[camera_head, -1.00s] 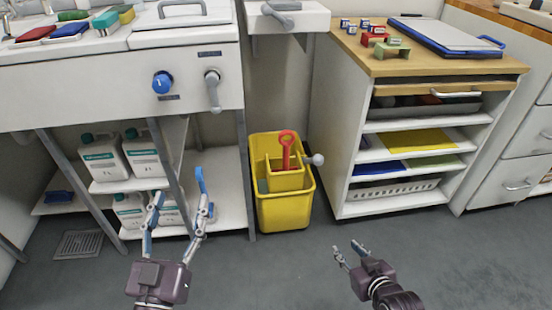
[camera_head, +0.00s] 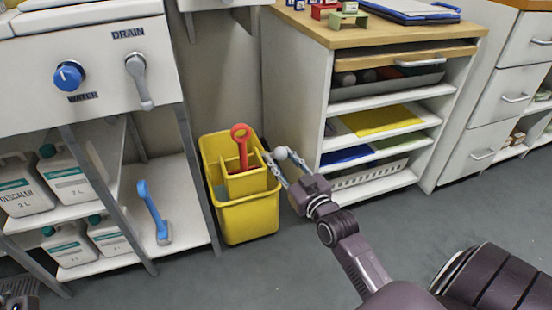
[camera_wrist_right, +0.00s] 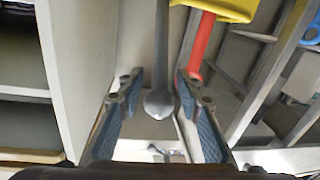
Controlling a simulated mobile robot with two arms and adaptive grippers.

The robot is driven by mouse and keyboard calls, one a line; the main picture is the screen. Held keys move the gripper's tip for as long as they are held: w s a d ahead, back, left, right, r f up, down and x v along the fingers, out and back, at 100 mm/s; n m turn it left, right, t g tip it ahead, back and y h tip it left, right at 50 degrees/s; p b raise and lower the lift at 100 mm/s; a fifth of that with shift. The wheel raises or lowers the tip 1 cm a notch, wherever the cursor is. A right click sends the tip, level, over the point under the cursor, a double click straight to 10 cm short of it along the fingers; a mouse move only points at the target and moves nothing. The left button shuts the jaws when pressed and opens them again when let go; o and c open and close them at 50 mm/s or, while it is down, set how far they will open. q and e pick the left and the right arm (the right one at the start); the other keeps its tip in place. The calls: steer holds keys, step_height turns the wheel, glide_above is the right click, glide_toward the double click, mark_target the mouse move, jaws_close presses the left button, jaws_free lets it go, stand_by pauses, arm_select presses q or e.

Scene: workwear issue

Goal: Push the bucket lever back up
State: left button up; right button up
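The yellow bucket (camera_head: 248,218) stands on the floor between the sink unit and the shelf cabinet. Its lever has a grey ball knob (camera_head: 281,153) and sticks out at the bucket's right side. In the right wrist view the grey lever (camera_wrist_right: 160,60) runs down from the top and its knob (camera_wrist_right: 159,104) lies between the fingers. My right gripper (camera_head: 283,166) is open around the knob, with a finger on each side and gaps showing. I cannot tell whether a finger touches it.
A red handle (camera_head: 241,145) stands up in the bucket's inner compartment. The shelf cabinet (camera_head: 291,75) is close on the right. Sink legs, white bottles (camera_head: 70,172) and a blue-handled brush (camera_head: 152,210) are on the left. The floor in front is clear.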

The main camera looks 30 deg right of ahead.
steer(key=shift+w+d+b, duration=0.1)
steer(key=shift+w+b, duration=0.2)
steer(key=shift+w, duration=0.85)
jaws_close()
